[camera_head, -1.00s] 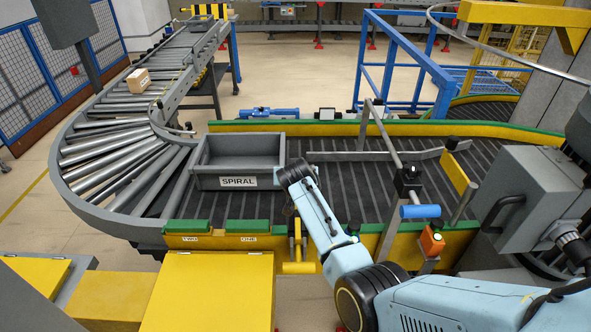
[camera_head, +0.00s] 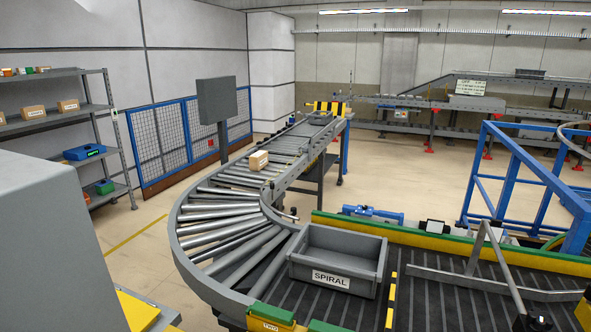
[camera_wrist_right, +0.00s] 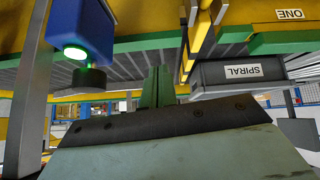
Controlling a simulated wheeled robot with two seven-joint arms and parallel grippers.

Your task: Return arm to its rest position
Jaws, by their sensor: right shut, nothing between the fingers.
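My right gripper (camera_wrist_right: 157,88) shows in the right wrist view as two narrow dark-green fingers together, shut and empty. That view is upside down. The grey tray labelled SPIRAL (camera_wrist_right: 240,72) is to the right of the fingers there, apart from them. In the head view the tray (camera_head: 332,278) sits upright and looks empty on the dark slatted conveyor (camera_head: 350,314). Neither of my arms shows in the head view, and my left gripper is in no view.
In the right wrist view, a blue box with a green light (camera_wrist_right: 82,30) and a yellow bar (camera_wrist_right: 196,35) are close by. A cardboard box (camera_head: 259,160) sits on the roller conveyor (camera_head: 222,228). A blue frame (camera_head: 535,175) stands right; grey shelving (camera_head: 120,150) stands left.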

